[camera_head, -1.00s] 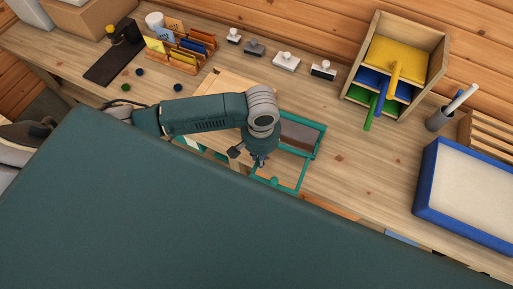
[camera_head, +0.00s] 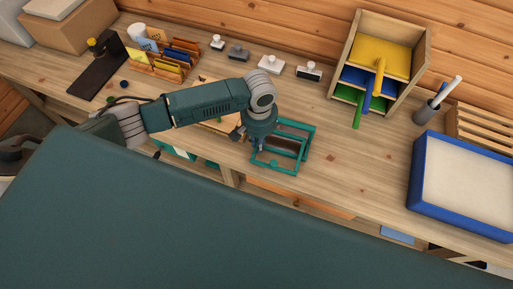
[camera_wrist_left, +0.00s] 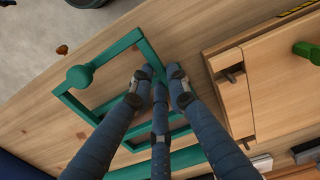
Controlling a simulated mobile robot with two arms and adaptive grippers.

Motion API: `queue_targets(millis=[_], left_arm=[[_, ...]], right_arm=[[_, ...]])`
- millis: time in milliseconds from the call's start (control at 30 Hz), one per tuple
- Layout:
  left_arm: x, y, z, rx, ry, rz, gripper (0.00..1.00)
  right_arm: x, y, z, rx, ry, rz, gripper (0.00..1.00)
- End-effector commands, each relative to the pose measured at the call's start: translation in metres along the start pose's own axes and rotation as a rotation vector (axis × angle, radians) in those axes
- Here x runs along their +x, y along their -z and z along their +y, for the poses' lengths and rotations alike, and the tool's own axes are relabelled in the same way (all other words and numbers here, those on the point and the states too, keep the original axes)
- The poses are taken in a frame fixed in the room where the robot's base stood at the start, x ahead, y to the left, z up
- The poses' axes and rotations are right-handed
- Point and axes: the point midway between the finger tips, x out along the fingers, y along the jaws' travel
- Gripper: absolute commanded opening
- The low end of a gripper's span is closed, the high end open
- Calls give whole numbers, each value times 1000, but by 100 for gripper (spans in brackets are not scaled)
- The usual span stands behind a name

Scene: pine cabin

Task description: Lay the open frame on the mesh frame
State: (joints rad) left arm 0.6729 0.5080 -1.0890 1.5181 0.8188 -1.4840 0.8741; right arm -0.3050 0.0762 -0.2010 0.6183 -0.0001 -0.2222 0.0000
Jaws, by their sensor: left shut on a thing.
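The open frame (camera_head: 278,170), teal with a round knob on its near edge, is held in my left gripper (camera_head: 259,147). The wrist view shows this open frame (camera_wrist_left: 132,38) with the fingers (camera_wrist_left: 157,79) shut on one side bar. The teal mesh frame (camera_head: 311,133), with a grey-brown mesh, is just behind it on the bench. In the head view the open frame overlaps the near part of the mesh frame; its height above it is hard to tell. In the wrist view the mesh frame (camera_wrist_left: 185,157) is partly hidden behind my fingers. My right gripper is out of view.
A wooden board (camera_head: 215,118) lies left of the frames. Several stamps (camera_head: 270,64) stand behind. A wooden rack (camera_head: 420,52) with yellow, blue and green handled pieces stands back right. A blue-rimmed tray (camera_head: 416,185) is at the right. The bench right of the frames is clear.

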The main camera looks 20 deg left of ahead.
Motion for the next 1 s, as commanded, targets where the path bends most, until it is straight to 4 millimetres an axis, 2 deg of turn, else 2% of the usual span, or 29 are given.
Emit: queue_targets(millis=[133, 533, 1000], left_arm=[[1, 13, 1, -2, -2, 1, 0], [6, 44, 0, -1, -1, 3, 0], [4, 72, 1, -2, -2, -1, 0]], right_arm=[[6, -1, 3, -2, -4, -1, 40], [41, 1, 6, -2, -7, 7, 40], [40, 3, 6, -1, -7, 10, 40]])
